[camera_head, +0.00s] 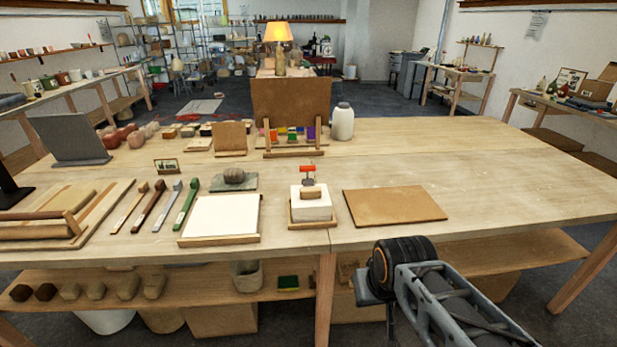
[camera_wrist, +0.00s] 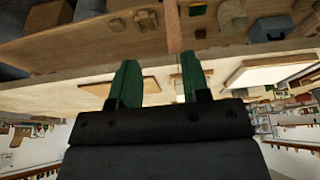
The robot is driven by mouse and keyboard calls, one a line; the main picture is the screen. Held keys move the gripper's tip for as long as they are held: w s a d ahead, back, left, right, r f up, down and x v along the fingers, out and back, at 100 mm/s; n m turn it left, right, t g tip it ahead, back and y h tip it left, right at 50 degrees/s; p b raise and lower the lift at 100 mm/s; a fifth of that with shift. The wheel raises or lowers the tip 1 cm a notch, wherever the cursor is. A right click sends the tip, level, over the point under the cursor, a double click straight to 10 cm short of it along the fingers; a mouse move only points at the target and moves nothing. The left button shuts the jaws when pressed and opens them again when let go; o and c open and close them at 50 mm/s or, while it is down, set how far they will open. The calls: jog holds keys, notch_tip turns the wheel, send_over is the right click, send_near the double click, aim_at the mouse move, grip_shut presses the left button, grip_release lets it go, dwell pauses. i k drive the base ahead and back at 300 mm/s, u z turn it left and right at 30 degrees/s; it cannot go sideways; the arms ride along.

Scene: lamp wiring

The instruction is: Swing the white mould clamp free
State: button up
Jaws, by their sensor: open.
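The white mould (camera_head: 311,208) is a block in a low wooden tray near the table's front edge in the head view. Its clamp (camera_head: 308,171) has a red top on a dark stem and sits over the block, with a tan wooden piece (camera_head: 311,192) beneath. Whether the clamp is fastened is too small to tell. My gripper (camera_wrist: 160,65) shows two green fingers spread apart in the wrist view, with nothing held between them. The wrist view is upside down, and the mould is not clearly visible there.
A brown board (camera_head: 395,205) lies right of the mould, and a white slab (camera_head: 222,216) in a wooden frame lies left. An upright board on a stand (camera_head: 291,105) and a white jar (camera_head: 342,122) stand behind. The table's right side is clear.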

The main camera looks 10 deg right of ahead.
aim_at(307, 183)
jog(key=u, duration=0.5)
jog(key=k, duration=0.6)
jog(key=u, duration=1.05)
jog(key=i, duration=0.9)
jog(key=z, duration=0.55)
jog(key=i, duration=0.8)
jog(key=z, duration=0.7)
